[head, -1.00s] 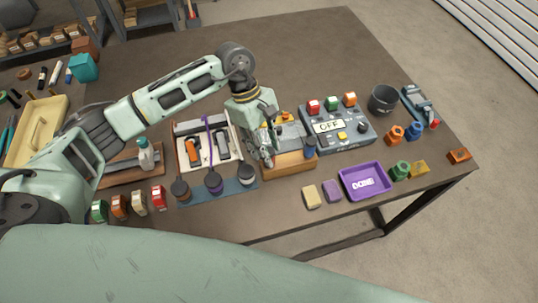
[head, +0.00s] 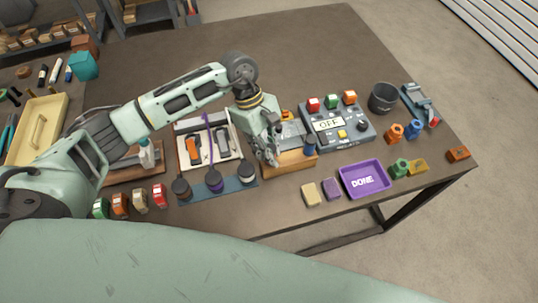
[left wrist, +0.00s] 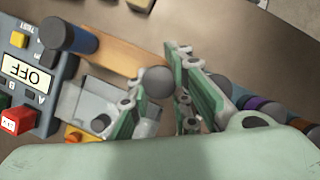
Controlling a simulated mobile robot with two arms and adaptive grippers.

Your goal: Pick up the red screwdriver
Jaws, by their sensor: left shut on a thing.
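My left gripper (head: 268,158) is at the left end of a wooden tool rack (head: 291,165) in the head view. In the left wrist view its green fingers (left wrist: 165,105) are shut around a round grey-topped handle (left wrist: 156,79) over that rack. I cannot tell whether this is the red screwdriver, since no red shows on it and its lower part is hidden. A blue handle (head: 310,146) stands upright at the rack's right end and also shows in the left wrist view (left wrist: 70,38). My right gripper is not in view.
A control box (head: 340,126) reading OFF is behind and right of the rack. A purple tray (head: 365,180) marked DONE lies near the front edge, right of two small blocks. Dark round pots (head: 214,182) stand left of the gripper. The back of the table is clear.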

